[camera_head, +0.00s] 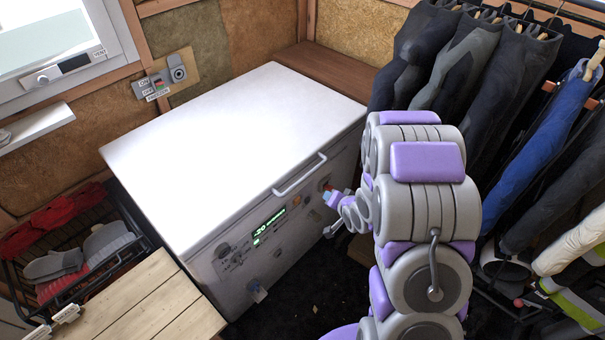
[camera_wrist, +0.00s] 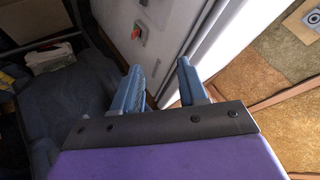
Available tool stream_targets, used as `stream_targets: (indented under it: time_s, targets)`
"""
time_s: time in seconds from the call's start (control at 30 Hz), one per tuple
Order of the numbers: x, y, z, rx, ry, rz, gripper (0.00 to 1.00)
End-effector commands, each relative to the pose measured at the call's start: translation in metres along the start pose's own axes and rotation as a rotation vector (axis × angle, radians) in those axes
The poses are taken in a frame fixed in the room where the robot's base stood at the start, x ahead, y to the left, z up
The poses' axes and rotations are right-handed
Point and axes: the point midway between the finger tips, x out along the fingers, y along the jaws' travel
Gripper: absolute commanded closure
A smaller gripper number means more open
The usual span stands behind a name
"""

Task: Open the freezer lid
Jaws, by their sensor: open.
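The chest freezer (camera_head: 285,245) is white, with a flat lid (camera_head: 235,135) that lies shut on it. A white bar handle (camera_head: 300,175) is on the lid's front edge. In the wrist view the freezer front (camera_wrist: 120,15) and the lid's edge (camera_wrist: 213,40) lie beyond the fingers. My gripper (camera_wrist: 160,78) has its two blue fingers apart with nothing between them. In the head view my gripper (camera_head: 332,198) is small and partly hidden by my arm, near the right end of the freezer front, right of and below the handle. The handle is not clearly visible in the wrist view.
Dark suits (camera_head: 470,65) hang on a rack at the right, close to my arm. A wooden slatted surface (camera_head: 150,305) and a black wire basket (camera_head: 75,265) stand left of the freezer. A wall switch panel (camera_head: 165,80) is behind it. Dark floor (camera_head: 300,305) shows in front.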

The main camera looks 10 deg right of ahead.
Motion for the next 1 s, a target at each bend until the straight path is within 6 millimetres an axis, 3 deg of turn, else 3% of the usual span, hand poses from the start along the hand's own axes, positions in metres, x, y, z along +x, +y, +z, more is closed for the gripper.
stream_targets:
  time_s: [0.2, 0.5, 0.77, 1.0]
  targets:
    - [0.024, 0.004, 0.015, 0.262, 0.062, -0.232, 0.58]
    - [0.023, -0.012, 0.037, 0.574, 0.139, -0.483, 0.58]
    - [0.022, -0.011, 0.036, 0.663, 0.161, -0.552, 0.58]
    - [0.04, -0.013, 0.027, 0.662, 0.16, -0.558, 0.58]
